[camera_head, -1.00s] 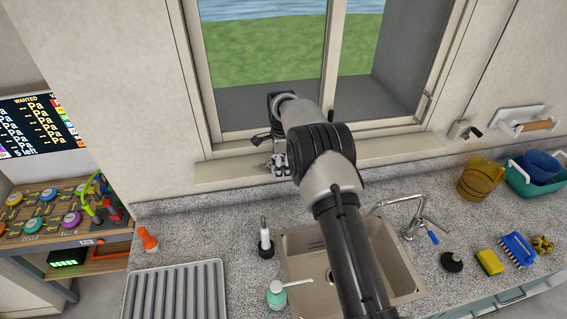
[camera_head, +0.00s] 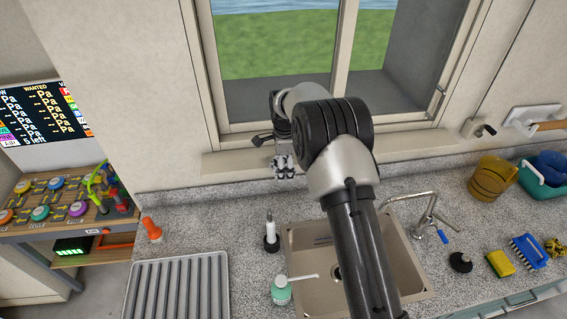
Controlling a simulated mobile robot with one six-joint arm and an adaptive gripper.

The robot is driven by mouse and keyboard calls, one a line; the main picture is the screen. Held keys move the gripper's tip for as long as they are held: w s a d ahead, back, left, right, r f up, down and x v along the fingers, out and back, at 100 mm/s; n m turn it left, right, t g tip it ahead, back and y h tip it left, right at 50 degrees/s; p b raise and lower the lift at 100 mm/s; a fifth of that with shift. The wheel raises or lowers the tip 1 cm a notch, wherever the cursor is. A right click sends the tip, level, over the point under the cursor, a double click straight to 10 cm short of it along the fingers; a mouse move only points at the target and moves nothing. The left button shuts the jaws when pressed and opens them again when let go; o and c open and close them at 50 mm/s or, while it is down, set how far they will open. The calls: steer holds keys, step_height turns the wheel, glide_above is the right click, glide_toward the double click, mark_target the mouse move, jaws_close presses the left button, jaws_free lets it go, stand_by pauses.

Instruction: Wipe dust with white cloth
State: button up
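My gripper (camera_head: 284,168) is at the front of the window sill (camera_head: 225,163), below the window frame and above the back of the counter. It is small in view and partly covered by my arm, so I cannot tell whether its fingers are open or shut. I cannot make out a white cloth in the gripper or on the counter. No dust patch is clear at this size; my arm covers part of the sill and sink.
The speckled counter (camera_head: 200,225) holds a drying rack (camera_head: 178,290), an orange bottle (camera_head: 151,229), a soap dispenser (camera_head: 281,290), a brush in a holder (camera_head: 271,238), a sink (camera_head: 305,265), a tap (camera_head: 425,225), a sponge (camera_head: 499,263), a blue brush (camera_head: 528,250) and an amber jug (camera_head: 490,178).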

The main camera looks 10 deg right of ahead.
mark_target(274, 158)
steer(key=shift+s+b, duration=0.5)
steer(key=shift+s, duration=1.25)
steer(key=shift+w+a+f, duration=0.15)
steer(key=shift+a, duration=1.45)
steer(key=shift+w, duration=0.9)
steer(key=shift+w+p, duration=0.3)
steer(key=shift+o, duration=0.4)
steer(key=shift+w+r+p, duration=0.35)
steer(key=shift+w, duration=0.45)
steer(key=o, duration=0.5)
steer(key=shift+w+d+r+p, duration=0.1)
steer(key=shift+w+r+p, duration=0.1)
steer(key=shift+w, duration=0.25)
steer(key=shift+w+r+p, duration=0.1)
steer(key=shift+w+p, duration=0.1)
steer(key=shift+w, duration=0.25)
steer(key=shift+w+d+f, duration=0.1)
steer(key=shift+w+f, duration=0.05)
steer(key=shift+c, duration=1.1)
steer(key=shift+w+f, duration=0.6)
steer(key=shift+w, duration=0.1)
steer(key=c, duration=0.4)
steer(key=shift+s+r, duration=0.3)
steer(key=shift+r, duration=0.05)
steer(key=shift+c, duration=0.2)
steer(key=shift+w+r+p, duration=0.1)
steer(key=shift+r+p, duration=0.2)
steer(key=shift+p, duration=0.05)
steer(key=shift+r+p, duration=1.3)
steer(key=shift+r, duration=1.1)
